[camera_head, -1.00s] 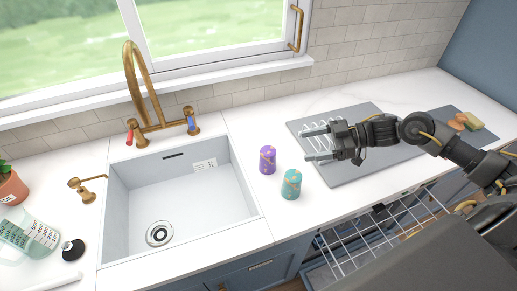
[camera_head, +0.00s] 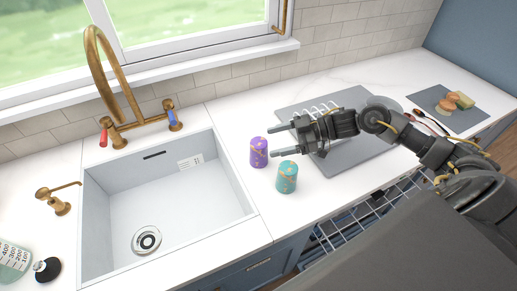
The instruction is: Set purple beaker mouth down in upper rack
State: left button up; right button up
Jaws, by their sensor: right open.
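The purple beaker (camera_head: 259,152) stands on the white counter just right of the sink. A teal beaker (camera_head: 287,177) stands close by, nearer the front edge. My right gripper (camera_head: 274,141) is open, its two fingers pointing left; in the picture its fingertips come up beside the purple beaker, and I cannot tell whether they touch it. A pulled-out wire rack (camera_head: 345,230) shows below the counter front, partly hidden by my own body. My left gripper is not in view.
A white wire dish rack (camera_head: 318,108) stands on a grey mat (camera_head: 352,160), partly behind my right arm. The sink (camera_head: 165,205) with a brass tap (camera_head: 100,75) is at left. A dark board (camera_head: 450,118) with food lies at far right.

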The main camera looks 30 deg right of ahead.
aim_at(259, 142)
jog(key=shift+w+a+f, duration=0.15)
jog(key=shift+w+a, duration=0.05)
jog(key=shift+a, duration=0.2)
jog(key=p+x, duration=0.1)
jog(key=x, duration=0.1)
jog(key=p+x, duration=0.1)
jog(key=x, duration=0.1)
jog(key=shift+w+a, duration=0.1)
jog(key=shift+a, duration=0.45)
jog(key=c, duration=1)
jog(key=shift+c, duration=0.2)
jog(key=shift+d, duration=0.1)
